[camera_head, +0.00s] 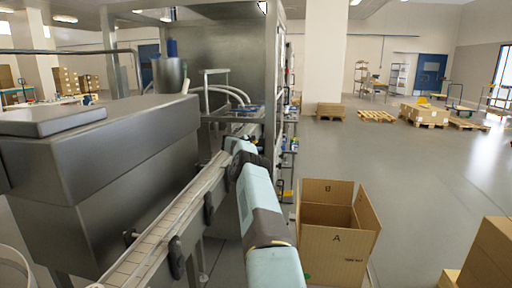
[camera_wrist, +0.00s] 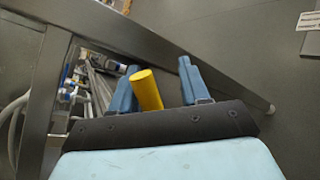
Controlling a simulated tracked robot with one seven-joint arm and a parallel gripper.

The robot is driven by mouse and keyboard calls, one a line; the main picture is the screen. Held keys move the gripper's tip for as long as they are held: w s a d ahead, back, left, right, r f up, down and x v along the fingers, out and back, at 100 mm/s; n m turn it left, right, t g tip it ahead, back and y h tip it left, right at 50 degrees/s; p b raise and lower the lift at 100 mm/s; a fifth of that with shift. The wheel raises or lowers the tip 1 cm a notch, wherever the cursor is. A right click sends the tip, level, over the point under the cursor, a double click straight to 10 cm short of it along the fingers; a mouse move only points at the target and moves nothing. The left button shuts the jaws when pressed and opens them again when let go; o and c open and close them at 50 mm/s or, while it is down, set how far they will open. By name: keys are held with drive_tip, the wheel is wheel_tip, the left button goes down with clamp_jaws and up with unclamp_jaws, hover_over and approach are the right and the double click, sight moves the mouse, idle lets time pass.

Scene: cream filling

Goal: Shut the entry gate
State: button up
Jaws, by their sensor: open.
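My gripper (camera_wrist: 158,67) is open in the wrist view, with its two blue fingers spread apart. A yellow cylinder (camera_wrist: 147,90) shows between the fingers, nearer the left one. I cannot tell whether it touches them or whether it is a handle of the entry gate. A grey metal bar (camera_wrist: 205,84) crosses behind the fingers and may belong to the gate or its frame. In the head view my arm reaches forward beside the conveyor toward the tall steel machine enclosure (camera_head: 225,60), and my fingers are hidden there. The gate cannot be made out clearly.
The conveyor (camera_head: 170,220) runs along the left of my arm, beside a large steel machine (camera_head: 100,150). An open cardboard box (camera_head: 337,240) marked A stands to the right, with more boxes (camera_head: 490,255) at the right edge. Open floor (camera_head: 420,165) lies beyond, with pallets farther back.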

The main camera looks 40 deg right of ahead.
clamp_jaws()
idle(0.5)
